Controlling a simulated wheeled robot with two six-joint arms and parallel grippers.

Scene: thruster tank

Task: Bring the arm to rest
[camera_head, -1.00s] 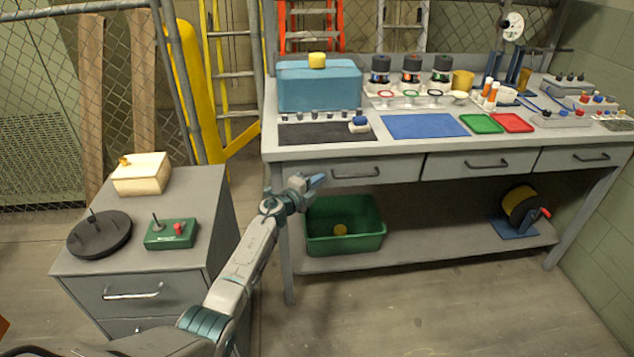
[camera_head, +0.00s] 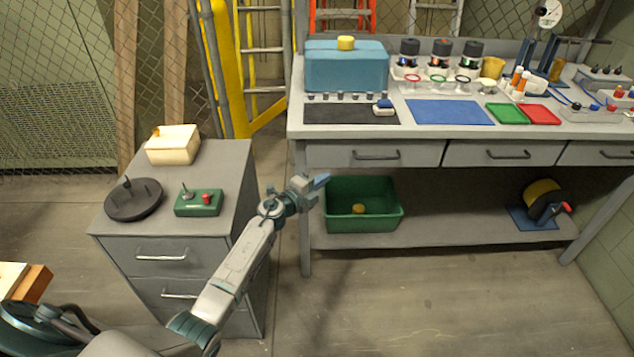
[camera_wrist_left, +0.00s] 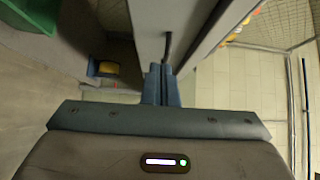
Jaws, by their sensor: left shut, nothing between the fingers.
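My left gripper (camera_head: 321,181) shows in the head view in front of the left end of the workbench. It stands below the bench's left drawer and near the green bin on the lower shelf. Its fingers are shut and empty. In the left wrist view the closed blue fingers (camera_wrist_left: 161,84) point ahead, with the bench's drawer front and its dark handle close by. My left arm (camera_head: 240,262) comes up from the lower left between the cabinet and the bench. My right gripper is in neither view.
The workbench (camera_head: 330,132) holds a blue box (camera_head: 346,72), jars and coloured mats. A green bin (camera_head: 362,222) and a reel (camera_head: 543,200) sit on its lower shelf. A grey drawer cabinet (camera_head: 160,240) stands left of my arm. The floor in front of the bench is clear.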

